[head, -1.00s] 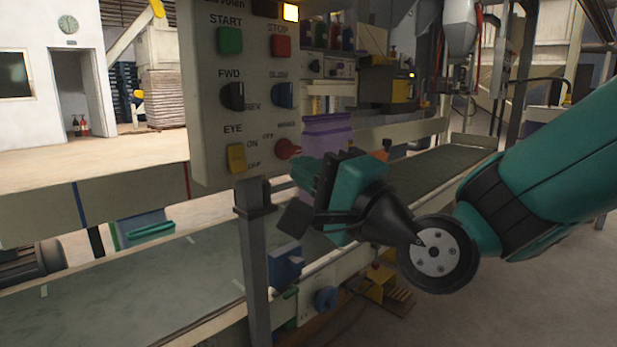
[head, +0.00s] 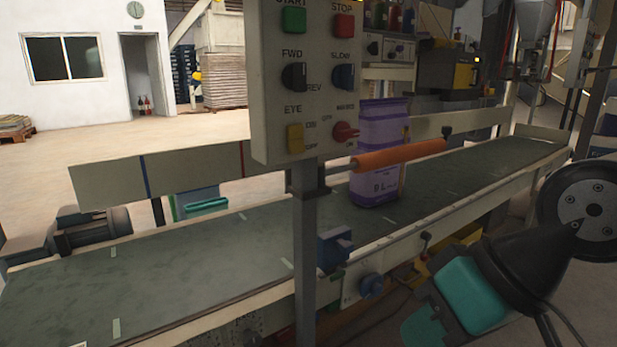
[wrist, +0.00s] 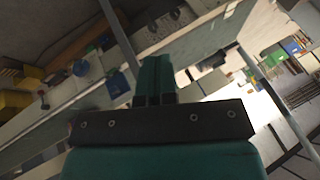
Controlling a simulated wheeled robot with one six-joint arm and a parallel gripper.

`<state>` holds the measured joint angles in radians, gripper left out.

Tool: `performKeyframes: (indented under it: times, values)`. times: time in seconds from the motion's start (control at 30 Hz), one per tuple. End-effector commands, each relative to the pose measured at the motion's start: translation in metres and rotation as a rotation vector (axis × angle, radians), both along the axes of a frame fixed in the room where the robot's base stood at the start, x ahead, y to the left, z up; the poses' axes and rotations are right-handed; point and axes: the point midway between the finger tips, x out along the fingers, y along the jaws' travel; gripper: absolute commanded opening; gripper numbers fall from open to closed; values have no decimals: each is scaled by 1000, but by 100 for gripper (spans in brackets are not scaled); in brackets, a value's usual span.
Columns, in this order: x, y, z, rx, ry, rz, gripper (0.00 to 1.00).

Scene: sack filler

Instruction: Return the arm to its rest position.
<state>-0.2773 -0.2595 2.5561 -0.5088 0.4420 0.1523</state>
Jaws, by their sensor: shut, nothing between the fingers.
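My gripper (wrist: 157,78) shows in the wrist view with its teal fingers together and nothing between them. In the head view my gripper (head: 428,330) is at the bottom right, low in front of the conveyor's near side and pointing down-left. It is apart from the conveyor frame as far as I can tell. The picture's lower edge comes close to its tip. My black wrist and a round grey joint show at the right edge.
The control panel (head: 301,80) stands on a grey post at centre. A purple sack (head: 377,185) stands on the conveyor belt (head: 150,277) behind an orange roller (head: 400,154). Blue fittings (head: 336,247) and a blue knob (head: 371,286) stick out from the near rail.

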Motion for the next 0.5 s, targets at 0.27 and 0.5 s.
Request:
performKeyframes:
  times: [0.27, 0.5]
  values:
    - [-38, -34, 28, -190, 101, 196, 0]
    - [-38, -33, 93, -189, 101, 194, 0]
